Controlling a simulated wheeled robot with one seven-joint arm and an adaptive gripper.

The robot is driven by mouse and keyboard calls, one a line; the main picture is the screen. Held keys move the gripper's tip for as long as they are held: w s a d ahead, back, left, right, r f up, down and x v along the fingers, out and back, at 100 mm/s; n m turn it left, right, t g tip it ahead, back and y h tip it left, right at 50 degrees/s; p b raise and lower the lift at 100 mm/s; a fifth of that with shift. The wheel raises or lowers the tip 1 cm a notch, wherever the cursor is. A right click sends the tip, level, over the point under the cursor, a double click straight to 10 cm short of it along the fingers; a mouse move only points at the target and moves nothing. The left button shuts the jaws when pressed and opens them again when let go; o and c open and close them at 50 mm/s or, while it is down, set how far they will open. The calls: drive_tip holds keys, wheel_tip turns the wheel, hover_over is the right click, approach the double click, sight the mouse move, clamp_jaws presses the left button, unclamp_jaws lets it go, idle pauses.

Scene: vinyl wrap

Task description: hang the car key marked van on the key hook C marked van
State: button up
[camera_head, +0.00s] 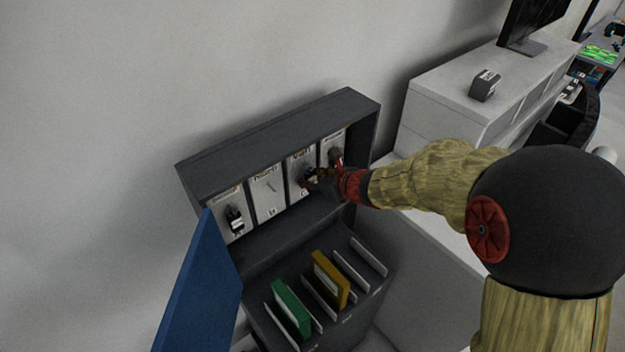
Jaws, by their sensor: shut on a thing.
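A dark key cabinet (360,112) stands open against the wall, with several light hook panels in a row. The third panel from the left (300,160) bears a blurred label and a letter that looks like C; it is taken to be key hook C. My gripper (322,178) is in front of this panel, shut on a small dark car key (312,173). The key is at or just in front of the panel; I cannot tell whether it touches the hook. Its marking is unreadable, and my fingers partly cover it and the hook.
A dark key (235,219) hangs on the leftmost panel. The second panel (267,192) has a bare hook. Below, a slotted rack holds a green folder (291,307) and a yellow folder (331,279). A blue panel (203,285) rises at front left.

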drive_tip(key=shift+a+f, duration=0.1)
drive_tip(key=shift+a, duration=0.1)
drive_tip(key=o, duration=1.2)
drive_tip(key=shift+w+a, duration=0.2)
drive_tip(key=shift+w, duration=0.05)
drive_tip(key=shift+d, duration=0.1)
drive_tip(key=shift+s+d+r, duration=0.2)
drive_tip(key=shift+s+r, duration=0.1)
drive_tip(key=shift+r, duration=0.1)
drive_tip(key=v, duration=1.1)
drive_tip(key=shift+s+f, duration=0.15)
drive_tip(key=shift+f, duration=0.05)
